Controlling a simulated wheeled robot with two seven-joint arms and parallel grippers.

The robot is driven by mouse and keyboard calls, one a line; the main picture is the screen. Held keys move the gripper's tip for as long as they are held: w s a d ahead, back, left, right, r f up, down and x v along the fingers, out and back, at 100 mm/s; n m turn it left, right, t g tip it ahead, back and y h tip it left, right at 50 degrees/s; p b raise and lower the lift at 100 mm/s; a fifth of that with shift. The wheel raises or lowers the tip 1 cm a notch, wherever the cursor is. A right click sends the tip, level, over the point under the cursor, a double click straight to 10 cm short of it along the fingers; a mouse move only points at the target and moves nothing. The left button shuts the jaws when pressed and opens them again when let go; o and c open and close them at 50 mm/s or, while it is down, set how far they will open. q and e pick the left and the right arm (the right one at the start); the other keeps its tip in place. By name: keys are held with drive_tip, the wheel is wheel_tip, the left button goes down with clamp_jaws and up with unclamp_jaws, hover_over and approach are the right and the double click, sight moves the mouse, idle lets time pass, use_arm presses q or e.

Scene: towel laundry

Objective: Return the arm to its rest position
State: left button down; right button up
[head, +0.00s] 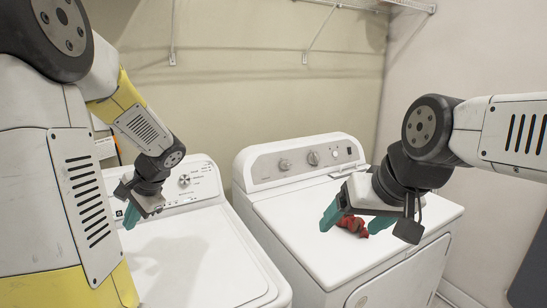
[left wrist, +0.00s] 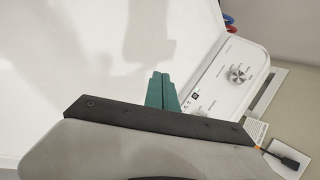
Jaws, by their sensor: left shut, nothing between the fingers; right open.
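My left gripper (head: 131,215) hangs over the back left part of the left white machine (head: 205,260), close to its control panel. Its teal fingers are together and hold nothing, as the left wrist view (left wrist: 162,92) also shows. My right gripper (head: 348,216) is over the top of the right white machine (head: 300,225), with its teal fingers apart. A crumpled red cloth (head: 353,225) lies on that machine top, beside and partly behind the right gripper's fingers. I cannot tell whether they touch it.
The machines' control panels (head: 300,160) rise along the back wall. A wire shelf (head: 340,5) with brackets is on the wall above. The left machine's lid is clear. A gap separates the two machines. A side wall (head: 470,60) closes off the right.

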use_arm(q)
drive_tip(key=s+d+r+n+t+h, duration=0.1)
drive_tip(key=s+d+r+h, duration=0.2)
drive_tip(key=d, duration=0.4)
drive_tip(key=s+d+r+n+t+h, duration=0.2)
drive_tip(key=s+d+r, duration=0.1)
drive_tip(key=s+d, duration=0.3)
drive_tip(key=s+d+r+n+t+h, duration=0.1)
drive_tip(key=s+d+r+n+h, duration=0.1)
drive_tip(key=s+d, duration=0.3)
drive_tip(key=d+r+h, duration=0.1)
drive_tip(key=d, duration=0.3)
drive_tip(key=shift+d+r+t+h, duration=0.15)
drive_tip(key=shift+r+t+h, duration=0.15)
drive_tip(key=shift+r+t, duration=0.1)
